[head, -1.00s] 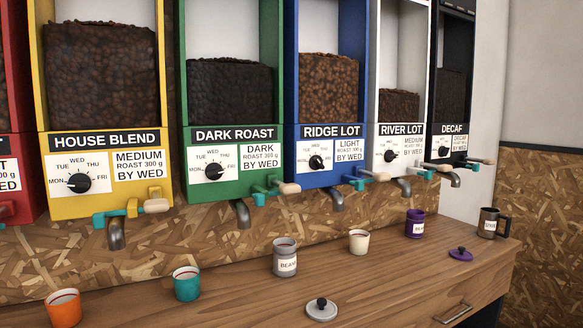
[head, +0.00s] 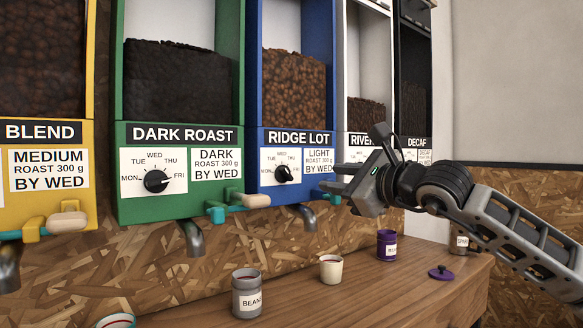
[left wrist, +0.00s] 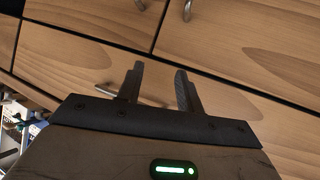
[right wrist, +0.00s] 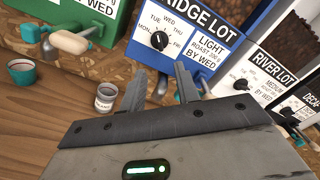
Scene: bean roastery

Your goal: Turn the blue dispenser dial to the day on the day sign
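The blue dispenser (head: 252,100), labelled RIDGE LOT, stands mid-picture in the head view. Its black dial (head: 284,174) sits on a white plate with day names around it; I cannot tell which day it points to. The dial also shows in the right wrist view (right wrist: 159,40), ahead of the fingers. The label (head: 319,160) beside it reads BY WED; I see no separate day sign. My right gripper (head: 337,178) is open and empty, right of the dial and apart from it. My left gripper (left wrist: 158,82) is open and empty, facing wooden drawer fronts.
The green dispenser (head: 118,100) is to the left; the white one (head: 342,80) is partly behind my right gripper. A tap handle (head: 257,201) sticks out below the green dial. A grey jar (head: 246,295), cream cup (head: 331,268) and purple jar (head: 387,245) stand on the counter (head: 420,295).

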